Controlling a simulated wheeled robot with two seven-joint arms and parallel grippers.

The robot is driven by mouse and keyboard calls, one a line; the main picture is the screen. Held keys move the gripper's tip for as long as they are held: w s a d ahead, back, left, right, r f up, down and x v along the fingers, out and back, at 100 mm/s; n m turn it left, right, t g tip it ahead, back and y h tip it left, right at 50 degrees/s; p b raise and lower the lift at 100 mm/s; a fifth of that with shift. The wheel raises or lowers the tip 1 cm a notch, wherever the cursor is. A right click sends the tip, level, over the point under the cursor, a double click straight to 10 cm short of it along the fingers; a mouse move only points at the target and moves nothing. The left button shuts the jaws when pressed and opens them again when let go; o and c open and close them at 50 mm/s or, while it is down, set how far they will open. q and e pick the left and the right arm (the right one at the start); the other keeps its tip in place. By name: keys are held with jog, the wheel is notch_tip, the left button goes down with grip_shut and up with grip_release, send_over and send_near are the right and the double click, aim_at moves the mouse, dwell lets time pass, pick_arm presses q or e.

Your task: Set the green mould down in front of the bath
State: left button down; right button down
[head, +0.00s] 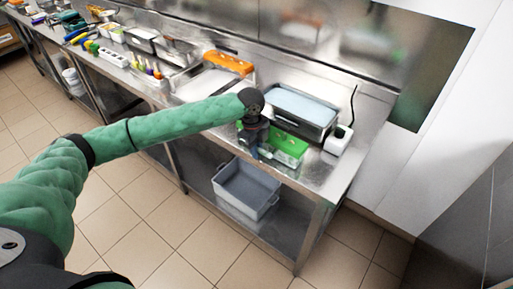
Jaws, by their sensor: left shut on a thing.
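The green mould (289,148) is at the front of the steel counter, just in front of the bath (307,126), a dark-walled basin filled with pale blue. My left gripper (262,150) is shut on the mould's left end, pointing down. Its fingers partly hide that end. I cannot tell whether the mould touches the counter or is held slightly above it. My right gripper is not in view.
A white device (338,140) stands right of the bath. An orange mould (228,63) lies at the back, left of the bath. A grey crate (246,187) sits on the lower shelf. Trays and tools fill the counter's left. The tiled floor in front is clear.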

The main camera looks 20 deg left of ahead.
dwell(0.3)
pick_arm(q)
jog(key=c, duration=1.5)
grip_release()
jog(key=shift+f, duration=0.1)
jog(key=shift+o, duration=0.2)
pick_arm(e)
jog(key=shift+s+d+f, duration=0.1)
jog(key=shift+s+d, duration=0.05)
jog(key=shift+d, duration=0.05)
